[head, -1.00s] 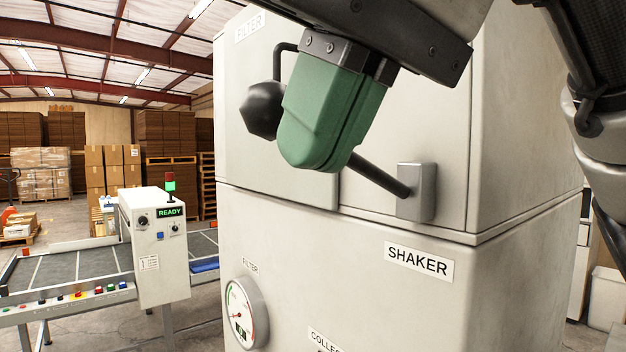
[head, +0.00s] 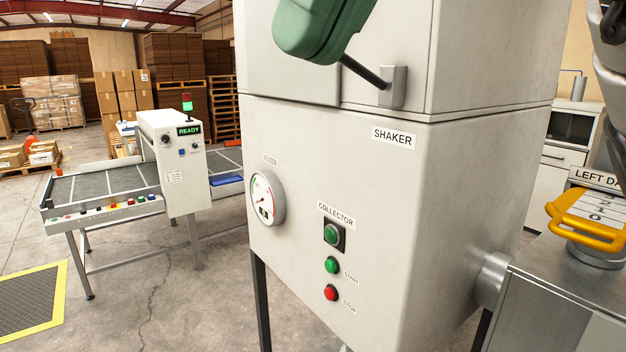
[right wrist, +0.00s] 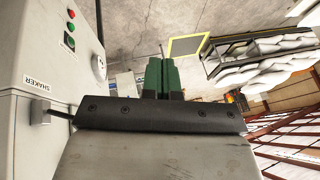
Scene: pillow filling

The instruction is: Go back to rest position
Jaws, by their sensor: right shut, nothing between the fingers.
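My right gripper (head: 318,30) shows at the top of the head view as green fingers, cut off by the frame edge. In the right wrist view its two green fingers (right wrist: 161,76) lie side by side, shut with nothing between them. It is in front of the upper part of the white cabinet (head: 340,200), near the shaker lever (head: 363,72). The lever's dark rod runs to a grey block above the SHAKER label (head: 393,138); its upper part is hidden or out of frame. My left gripper is not in view.
The cabinet carries a gauge (head: 266,198), a green START button (head: 332,265) and a red STOP button (head: 330,293). A conveyor with a READY control box (head: 172,165) stands at left. A yellow handle (head: 585,230) is at right. Open floor lies at lower left.

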